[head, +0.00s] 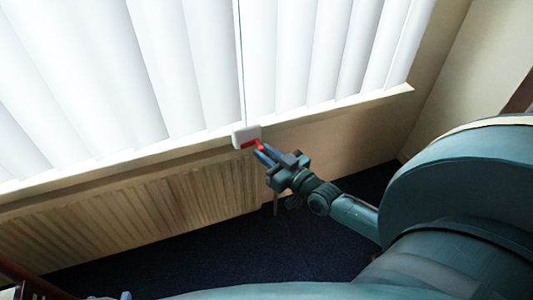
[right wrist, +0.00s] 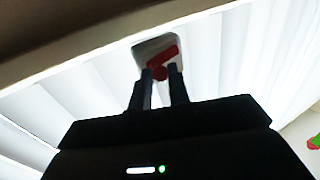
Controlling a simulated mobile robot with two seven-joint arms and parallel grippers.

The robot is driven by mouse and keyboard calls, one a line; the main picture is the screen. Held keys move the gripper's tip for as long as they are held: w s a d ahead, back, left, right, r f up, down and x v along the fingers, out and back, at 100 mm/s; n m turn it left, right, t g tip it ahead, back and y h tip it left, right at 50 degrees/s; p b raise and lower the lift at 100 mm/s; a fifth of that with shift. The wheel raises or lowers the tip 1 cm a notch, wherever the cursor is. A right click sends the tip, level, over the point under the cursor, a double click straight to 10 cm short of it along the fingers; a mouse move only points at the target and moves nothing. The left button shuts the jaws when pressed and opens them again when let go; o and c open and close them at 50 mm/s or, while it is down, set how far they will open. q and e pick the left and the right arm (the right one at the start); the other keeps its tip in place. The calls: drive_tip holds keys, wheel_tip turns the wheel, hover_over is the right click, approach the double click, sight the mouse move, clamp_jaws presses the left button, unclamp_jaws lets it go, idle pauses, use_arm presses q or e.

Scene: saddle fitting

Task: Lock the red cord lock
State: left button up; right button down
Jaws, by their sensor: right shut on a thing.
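The red cord lock (head: 249,143) is a small red lever on a white housing (head: 243,132) at the window sill's edge, where a thin cord comes down between the blinds. My right gripper (head: 262,151) is shut on the lever's end, reaching it from the lower right. The right wrist view also shows the red lever (right wrist: 165,55) on the white housing (right wrist: 150,46), with its lower end between my two fingertips (right wrist: 160,72). Part of the lever is hidden by the fingers. Of my left arm only a small part shows at the head view's bottom left, and its fingers cannot be made out.
White vertical blinds (head: 180,70) hang behind the sill (head: 350,105). A ribbed radiator (head: 140,205) stands below it on the left. Dark floor (head: 230,255) lies open beneath. A red and green thing (right wrist: 314,141) shows at the right wrist view's right edge.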

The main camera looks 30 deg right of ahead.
use_arm(q)
drive_tip(key=shift+w+d+f+m+t+b, duration=0.15)
drive_tip(key=shift+w+f+m+t+b, duration=0.2)
drive_tip(key=shift+b, duration=0.25)
use_arm(e)
drive_tip(key=shift+f+m+t, duration=0.45)
drive_tip(key=shift+m+t, duration=0.05)
drive_tip(key=shift+m, duration=0.6)
use_arm(q)
drive_tip(key=shift+r, duration=0.1)
use_arm(e)
drive_tip(key=c, duration=1.3)
unclamp_jaws()
drive_tip(key=shift+c, duration=0.2)
use_arm(q)
drive_tip(key=shift+s+a+r+n+p, duration=0.2)
drive_tip(key=shift+r+n+p, duration=0.15)
drive_tip(key=shift+p, duration=0.25)
drive_tip(key=shift+s+a+r+n+p, duration=0.1)
drive_tip(key=shift+s+r+n+p, duration=0.1)
drive_tip(key=shift+r+p, duration=0.3)
use_arm(e)
drive_tip(key=s+d+f, duration=0.1)
drive_tip(key=s+d, duration=0.1)
drive_tip(key=s, duration=1.1)
